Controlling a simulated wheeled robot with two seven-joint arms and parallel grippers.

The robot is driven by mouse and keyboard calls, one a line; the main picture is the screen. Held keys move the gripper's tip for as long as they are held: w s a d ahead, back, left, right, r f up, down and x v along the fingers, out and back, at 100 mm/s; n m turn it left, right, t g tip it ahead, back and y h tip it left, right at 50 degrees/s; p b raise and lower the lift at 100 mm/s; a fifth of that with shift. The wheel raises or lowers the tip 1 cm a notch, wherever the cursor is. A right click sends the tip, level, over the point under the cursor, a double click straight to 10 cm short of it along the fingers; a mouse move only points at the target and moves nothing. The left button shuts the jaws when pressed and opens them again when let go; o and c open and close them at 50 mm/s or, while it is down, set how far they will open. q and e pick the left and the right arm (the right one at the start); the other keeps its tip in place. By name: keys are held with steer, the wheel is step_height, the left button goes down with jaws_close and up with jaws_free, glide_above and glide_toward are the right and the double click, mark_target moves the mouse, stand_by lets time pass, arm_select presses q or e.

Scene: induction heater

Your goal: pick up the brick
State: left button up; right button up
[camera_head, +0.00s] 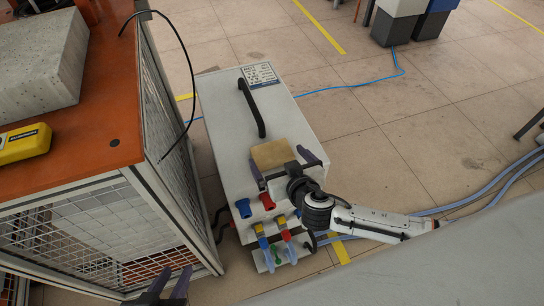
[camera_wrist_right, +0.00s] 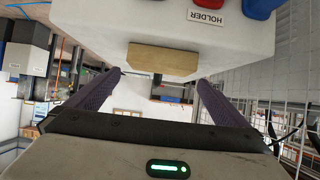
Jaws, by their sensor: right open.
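The brick (camera_head: 273,154) is a tan block on top of the white heater cabinet (camera_head: 225,105), near its front end. It also shows in the right wrist view (camera_wrist_right: 162,60), ahead of the fingers and between their lines. My right gripper (camera_head: 284,166) is open at the brick's near side, with one finger toward each side of it. In the right wrist view both purple fingers (camera_wrist_right: 152,86) are spread with a gap between them, and nothing is held. My left gripper (camera_head: 174,272) is at the lower left edge, apart from the brick, with its two fingers spread; most of it is cut off.
A black handle (camera_head: 252,108) rises from the cabinet top behind the brick. Blue and red connectors (camera_head: 243,207) stick out of the front. An orange-topped mesh cage (camera_head: 115,150) with a grey slab (camera_head: 40,62) and a yellow device (camera_head: 25,143) stands at left. Floor at right is mostly clear.

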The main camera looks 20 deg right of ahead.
mark_target(272, 151)
steer(key=shift+b+x, duration=0.75)
steer(key=shift+x, duration=2.4)
steer(key=shift+s, duration=0.1)
steer(key=c, duration=1)
